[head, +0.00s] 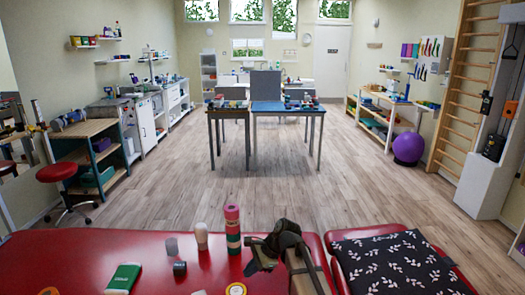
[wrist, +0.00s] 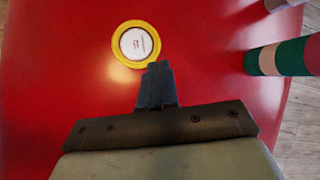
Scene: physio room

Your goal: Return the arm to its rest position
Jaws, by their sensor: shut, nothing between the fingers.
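My arm (head: 300,262) reaches up from the bottom of the head view over the red padded table (head: 150,250). My gripper (head: 258,264) points down above that table, and its fingers are together with nothing between them. In the wrist view the closed fingertips (wrist: 157,68) show over the red surface (wrist: 60,70). A yellow-rimmed disc with a white middle (wrist: 136,43) lies just beyond the fingertips there, apart from anything held. The disc also shows at the bottom edge of the head view (head: 236,289).
A pink and green banded cylinder (head: 233,232) stands left of my gripper. A beige bottle (head: 202,236), a grey cup (head: 172,247), a dark block (head: 180,268) and a green-and-white packet (head: 124,277) are further left. A black leaf-patterned cushion (head: 398,265) lies at the right.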

